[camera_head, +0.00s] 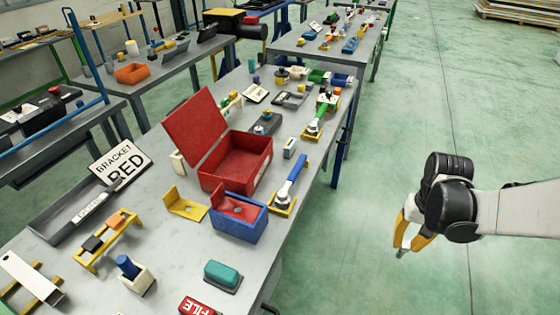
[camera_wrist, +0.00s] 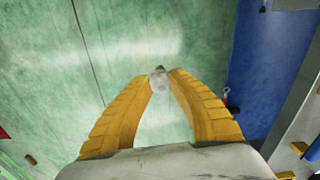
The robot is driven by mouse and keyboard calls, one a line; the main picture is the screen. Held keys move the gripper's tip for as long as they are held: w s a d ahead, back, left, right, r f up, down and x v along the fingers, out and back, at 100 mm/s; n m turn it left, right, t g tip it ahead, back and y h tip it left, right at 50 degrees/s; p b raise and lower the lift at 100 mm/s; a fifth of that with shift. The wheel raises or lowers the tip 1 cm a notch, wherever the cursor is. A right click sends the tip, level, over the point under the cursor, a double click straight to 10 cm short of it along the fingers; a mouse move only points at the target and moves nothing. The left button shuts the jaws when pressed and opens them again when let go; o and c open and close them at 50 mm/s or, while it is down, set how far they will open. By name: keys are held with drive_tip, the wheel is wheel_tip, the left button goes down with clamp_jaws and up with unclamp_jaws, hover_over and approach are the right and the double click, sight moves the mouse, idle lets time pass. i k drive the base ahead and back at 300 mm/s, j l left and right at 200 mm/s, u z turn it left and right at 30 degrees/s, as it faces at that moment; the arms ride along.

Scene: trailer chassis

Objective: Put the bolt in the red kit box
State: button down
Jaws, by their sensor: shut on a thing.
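My gripper (camera_head: 404,248) is at the right of the head view, out over the green floor and clear of the table's edge. Its yellow fingers are shut on a small grey bolt, which shows between the fingertips in the wrist view (camera_wrist: 158,80). The bolt's far end is dark; the fingertips hide part of it. The red kit box (camera_head: 238,165) stands on the workbench in the head view, left of my gripper. Its lid (camera_head: 195,127) is raised, and its visible interior looks empty.
The grey workbench (camera_head: 165,218) carries a blue box with a red top (camera_head: 238,217), a blue-handled tool (camera_head: 290,185), a yellow bracket (camera_head: 184,204), a teal block (camera_head: 222,275) and a BRACKET RED sign (camera_head: 122,163). Open floor lies between the bench and my arm.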

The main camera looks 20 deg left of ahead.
sight(240, 172)
drive_tip(key=i+l+u, duration=0.2)
drive_tip(key=u, duration=0.2)
drive_tip(key=i+l+u, duration=0.4)
drive_tip(key=l+u, duration=0.25)
drive_tip(key=u, duration=0.2)
drive_tip(key=i+l+u, duration=0.15)
drive_tip(key=l+u, duration=0.25)
